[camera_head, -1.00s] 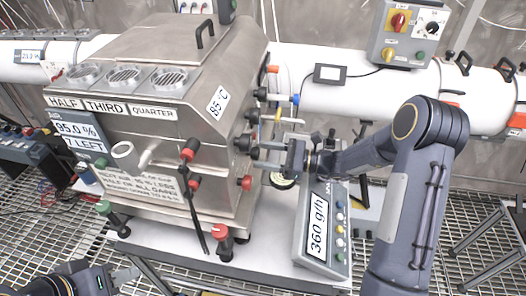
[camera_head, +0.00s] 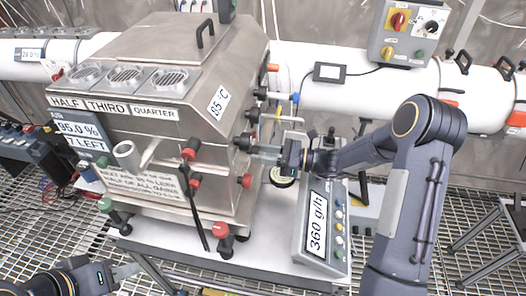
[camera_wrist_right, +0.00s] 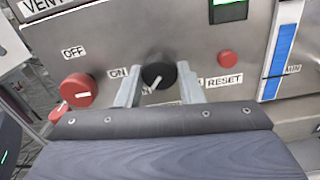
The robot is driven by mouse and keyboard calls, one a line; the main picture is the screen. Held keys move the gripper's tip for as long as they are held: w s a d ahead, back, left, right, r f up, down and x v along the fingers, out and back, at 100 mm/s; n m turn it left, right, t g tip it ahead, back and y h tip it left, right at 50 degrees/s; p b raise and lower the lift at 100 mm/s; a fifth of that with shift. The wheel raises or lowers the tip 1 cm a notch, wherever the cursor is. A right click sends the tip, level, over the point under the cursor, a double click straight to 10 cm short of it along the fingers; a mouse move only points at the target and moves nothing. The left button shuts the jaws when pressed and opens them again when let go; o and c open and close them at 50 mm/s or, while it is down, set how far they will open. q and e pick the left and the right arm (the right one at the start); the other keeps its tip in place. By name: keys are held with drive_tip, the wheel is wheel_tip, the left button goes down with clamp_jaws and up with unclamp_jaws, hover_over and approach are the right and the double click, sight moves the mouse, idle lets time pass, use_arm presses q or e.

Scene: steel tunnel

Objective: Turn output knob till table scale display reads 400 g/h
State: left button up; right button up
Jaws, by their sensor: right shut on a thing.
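The table scale (camera_head: 322,225) stands on the white table right of the steel machine, and its display reads 360 g/h. My right gripper (camera_wrist_right: 158,84) is shut on a black knob (camera_wrist_right: 157,70) on the machine's side panel, with one finger on each side. The knob has a white pointer mark; the label by it is partly hidden by the fingers. In the head view this knob (camera_head: 243,142) is at the fingertips. My left gripper (camera_head: 130,271) is low at the left, away from the machine; its fingers are too small to judge.
On the panel, a red OFF knob (camera_wrist_right: 78,90) is left of the held knob, and a red RESET button (camera_wrist_right: 228,59) is right of it. A blue strip gauge (camera_wrist_right: 281,58) is further right. Other handles and valves stick out nearby on the machine (camera_head: 190,75).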

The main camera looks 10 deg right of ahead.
drive_tip(key=shift+r+m+p, duration=0.1)
drive_tip(key=shift+m+p, duration=0.25)
drive_tip(key=shift+m, duration=0.75)
drive_tip(key=o, duration=1)
drive_tip(key=b+v, duration=0.2)
drive_tip(key=v, duration=0.5)
drive_tip(key=shift+d, duration=0.4)
